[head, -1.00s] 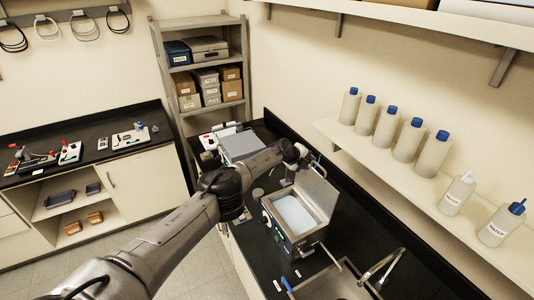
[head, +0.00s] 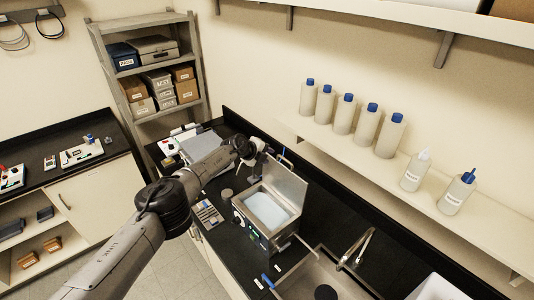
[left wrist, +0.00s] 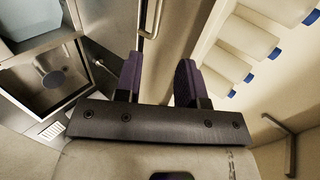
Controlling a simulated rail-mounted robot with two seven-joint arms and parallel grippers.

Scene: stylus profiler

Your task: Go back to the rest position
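My left arm comes in from the lower left in the head view and reaches over the black bench. Its gripper end (head: 284,157) is small there, near the raised lid of the open bath (head: 263,211); whether it touches the lid I cannot tell. In the left wrist view, the two dark purple fingers of my left gripper (left wrist: 160,80) stand apart with nothing between them. My right gripper is in neither view.
A sink (head: 300,283) with a tap (head: 355,250) lies right of the bath. Several capped bottles (head: 343,115) stand on the wall shelf (head: 330,140). A grey rack (head: 105,65) with boxes stands at the back. A side bench (head: 30,148) is at left.

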